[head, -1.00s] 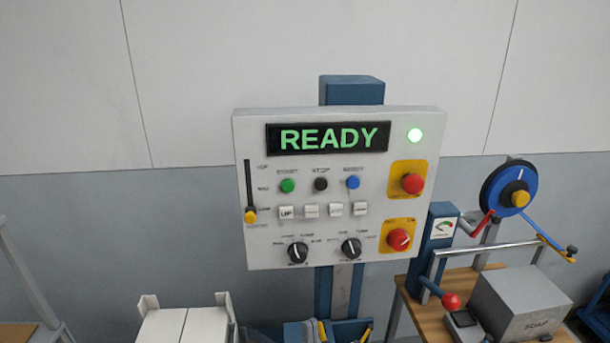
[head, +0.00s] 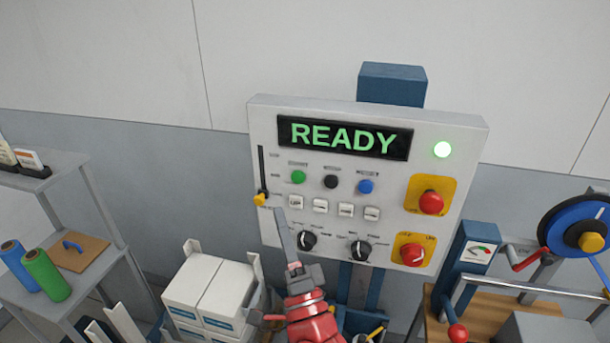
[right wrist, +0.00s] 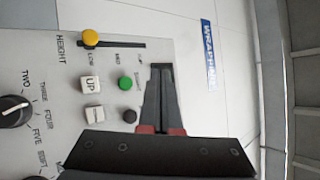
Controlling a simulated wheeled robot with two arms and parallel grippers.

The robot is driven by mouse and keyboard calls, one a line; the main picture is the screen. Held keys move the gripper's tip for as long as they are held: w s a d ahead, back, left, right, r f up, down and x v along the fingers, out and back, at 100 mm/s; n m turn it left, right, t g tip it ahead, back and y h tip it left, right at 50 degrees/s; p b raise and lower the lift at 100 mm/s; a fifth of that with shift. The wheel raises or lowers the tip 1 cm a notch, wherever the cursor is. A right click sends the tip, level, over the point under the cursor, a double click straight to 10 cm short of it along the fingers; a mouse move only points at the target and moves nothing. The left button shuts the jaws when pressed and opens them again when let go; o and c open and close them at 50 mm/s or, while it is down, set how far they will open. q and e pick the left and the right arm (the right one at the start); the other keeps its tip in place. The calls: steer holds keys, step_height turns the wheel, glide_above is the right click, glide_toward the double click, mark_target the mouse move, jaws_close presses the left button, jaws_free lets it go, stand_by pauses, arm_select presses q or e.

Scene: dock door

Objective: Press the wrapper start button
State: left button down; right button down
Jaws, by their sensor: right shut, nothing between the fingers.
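The wrapper control panel (head: 270,220) is a light grey box on a blue post, its display (head: 345,138) reading READY in green. A green button (head: 298,177), whose small label is hard to read in the head view, sits left of a black button (head: 331,182) and a blue button (head: 365,186). My right gripper (head: 280,212) is shut and empty, its tip in front of the panel's lower left. In the right wrist view the fingers (right wrist: 161,68) are beside the green button (right wrist: 125,83), apart from it in the picture. My left gripper is not in view.
Two red knobs on yellow plates (head: 431,202) are at the panel's right. White boxes (head: 210,285) stand below. A shelf with green (head: 47,274) and blue rolls is at left; a bench with a blue wheel (head: 575,232) is at right.

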steer(key=shift+w, duration=0.1)
steer(key=b, duration=0.4)
glide_toward(298, 177)
steer(key=w+a+r, duration=0.3)
steer(key=r, duration=0.1)
steer(key=shift+w+r, duration=0.1)
steer(key=shift+w, duration=0.3)
stand_by(1.5)
steer(key=shift+w+d+b, duration=0.15)
steer(key=shift+w+b, duration=0.25)
steer(key=shift+b, duration=0.3)
